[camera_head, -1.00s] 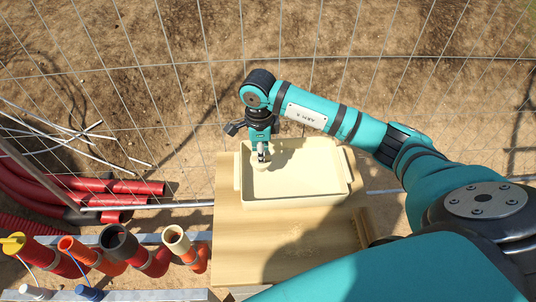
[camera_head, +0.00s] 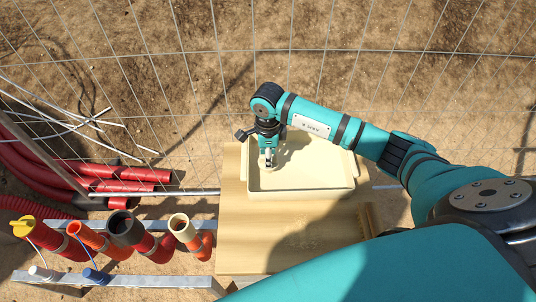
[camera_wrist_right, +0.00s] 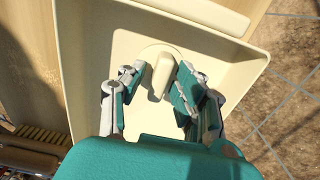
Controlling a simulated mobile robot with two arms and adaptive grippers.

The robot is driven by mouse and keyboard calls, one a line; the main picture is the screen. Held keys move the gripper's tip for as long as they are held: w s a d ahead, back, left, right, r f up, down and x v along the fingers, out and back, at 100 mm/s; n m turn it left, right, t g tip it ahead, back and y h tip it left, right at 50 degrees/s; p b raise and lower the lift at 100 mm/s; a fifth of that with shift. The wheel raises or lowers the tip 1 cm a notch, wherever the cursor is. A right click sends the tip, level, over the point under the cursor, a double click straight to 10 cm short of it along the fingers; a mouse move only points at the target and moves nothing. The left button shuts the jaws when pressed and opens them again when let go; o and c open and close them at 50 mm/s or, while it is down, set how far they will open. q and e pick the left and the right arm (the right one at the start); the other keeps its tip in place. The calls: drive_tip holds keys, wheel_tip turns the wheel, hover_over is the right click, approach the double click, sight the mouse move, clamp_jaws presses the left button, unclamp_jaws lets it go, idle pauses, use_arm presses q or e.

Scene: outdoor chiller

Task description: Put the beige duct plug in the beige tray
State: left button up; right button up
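The beige tray (camera_head: 350,181) lies on a wooden board, and its wall also shows in the right wrist view (camera_wrist_right: 215,45). The beige duct plug (camera_wrist_right: 162,70), a round disc with a raised grip, appears to lie flat on the tray floor in the right wrist view. My right gripper (camera_head: 268,165) points down inside the left part of the tray. In the right wrist view its two fingers (camera_wrist_right: 158,95) stand apart on either side of the plug's grip, with a visible gap at the left finger. In the head view the plug is mostly hidden by the gripper. My left gripper is out of view.
Several open pipe ends stand in a row at the lower left, including a grey one (camera_head: 122,228) and a cream-rimmed one (camera_head: 181,224). Red pipes (camera_head: 120,178) lie behind them. A wire fence runs behind the wooden board (camera_head: 240,235). The board's front is clear.

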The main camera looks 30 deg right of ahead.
drive_tip(key=shift+o, duration=0.3)
drive_tip(key=shift+r, duration=0.5)
wheel_tip(320, 180, up, 11)
drive_tip(key=b, duration=0.1)
drive_tip(key=shift+r+b, duration=0.2)
drive_tip(key=shift+b, duration=0.15)
